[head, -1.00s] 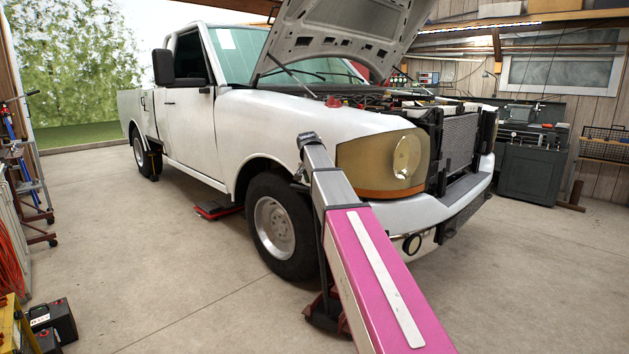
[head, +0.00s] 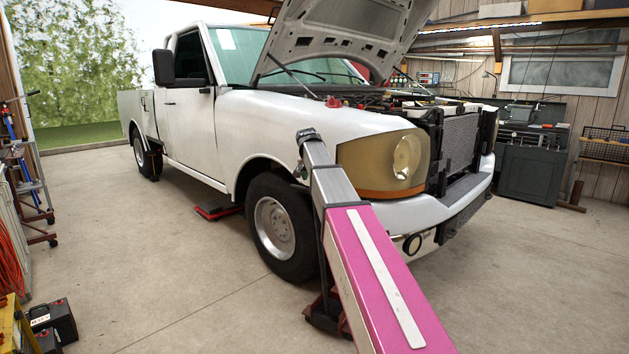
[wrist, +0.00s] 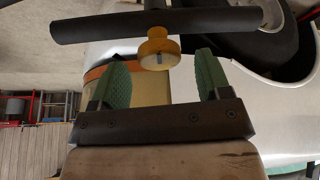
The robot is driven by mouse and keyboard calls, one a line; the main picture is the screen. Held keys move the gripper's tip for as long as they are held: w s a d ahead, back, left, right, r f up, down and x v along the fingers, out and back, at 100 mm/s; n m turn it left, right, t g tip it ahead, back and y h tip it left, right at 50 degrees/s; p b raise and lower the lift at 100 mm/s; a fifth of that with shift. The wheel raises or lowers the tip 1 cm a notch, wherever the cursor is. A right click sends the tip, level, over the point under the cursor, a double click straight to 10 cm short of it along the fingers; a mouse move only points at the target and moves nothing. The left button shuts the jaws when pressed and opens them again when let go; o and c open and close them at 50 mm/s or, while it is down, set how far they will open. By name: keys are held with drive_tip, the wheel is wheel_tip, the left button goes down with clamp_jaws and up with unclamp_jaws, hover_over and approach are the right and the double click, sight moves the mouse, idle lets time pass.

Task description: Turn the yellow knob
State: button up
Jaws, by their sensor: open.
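The yellow knob (wrist: 158,52) shows in the wrist view at the upper middle, a round brass-yellow piece below a black bar (wrist: 110,26). My gripper (wrist: 160,78) has two green fingers spread apart. The knob lies just beyond the gap between the fingertips, roughly centred, and neither finger visibly touches it.
The white truck (head: 300,118) stands with its hood (head: 345,35) raised. A red jack (head: 215,212) lies under the truck. Concrete floor at left is open.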

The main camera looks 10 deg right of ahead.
drive_tip(key=v, duration=0.9)
drive_tip(key=shift+s, duration=0.1)
drive_tip(key=s+f+n+g, duration=0.1)
drive_tip(key=s+f, duration=0.3)
drive_tip(key=f, duration=0.5)
drive_tip(key=s+d+f+n+y, duration=0.1)
drive_tip(key=s+f, duration=0.4)
drive_tip(key=f, duration=0.5)
drive_tip(key=s+f+n+g, duration=0.1)
drive_tip(key=s+f, duration=0.3)
drive_tip(key=f, duration=0.5)
drive_tip(key=s+f+n+g+y, duration=0.1)
drive_tip(key=s+f+n, duration=0.2)
drive_tip(key=s+f, duration=1.5)
drive_tip(key=s+d, duration=0.1)
drive_tip(key=s, duration=0.1)
drive_tip(key=shift+s+f+g, duration=0.3)
drive_tip(key=shift+g, duration=0.1)
